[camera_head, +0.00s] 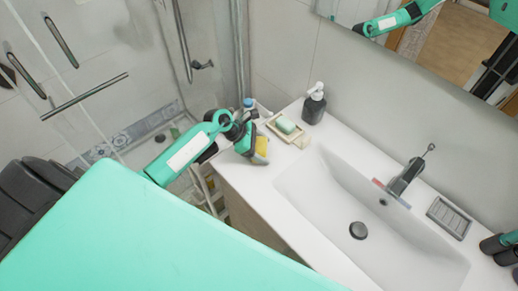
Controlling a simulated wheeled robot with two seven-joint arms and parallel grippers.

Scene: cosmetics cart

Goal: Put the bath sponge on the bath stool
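A yellow block with a greyish side, which looks like the bath sponge (261,147), is at the left end of the white sink counter. My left gripper (250,136), dark with teal parts, is right at it and hides its left side. I cannot tell whether the fingers are shut on the sponge or only beside it, or whether the sponge touches the counter. I cannot make out a bath stool; the floor area beyond my arm is partly hidden.
A soap dish (300,140) with green soap (286,125) and a dark pump bottle (314,106) stand close to the gripper. The basin (335,200) and faucet (405,178) are to the right. A shower with a glass panel and metal bars (85,93) is at left.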

